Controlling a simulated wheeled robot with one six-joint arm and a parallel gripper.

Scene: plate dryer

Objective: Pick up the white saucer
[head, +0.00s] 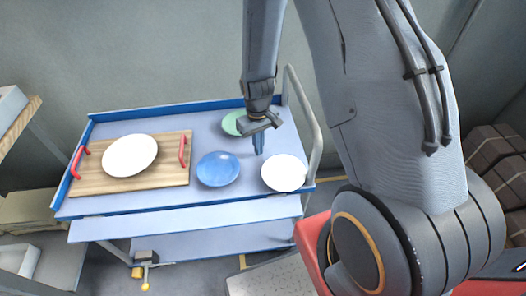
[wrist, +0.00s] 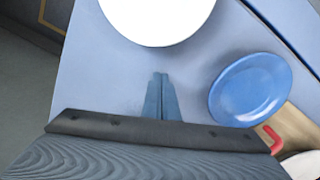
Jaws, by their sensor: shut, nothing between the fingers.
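The white saucer (head: 284,173) lies flat near the front right corner of the blue trolley top (head: 205,125). It also fills the top middle of the wrist view (wrist: 157,18), where its upper part is cut off. My gripper (head: 259,152) is shut and empty, its fingers pointing down just behind and to the left of the saucer. In the wrist view the closed fingertips (wrist: 160,76) point at the saucer's rim, with a gap of bare trolley top showing between them.
A blue saucer (head: 218,169) lies left of the white saucer. A green saucer (head: 231,123) sits behind, partly hidden by my gripper. A wooden tray (head: 92,183) with red handles holds a white plate (head: 130,155). A grey rail (head: 305,110) rises along the trolley's right end.

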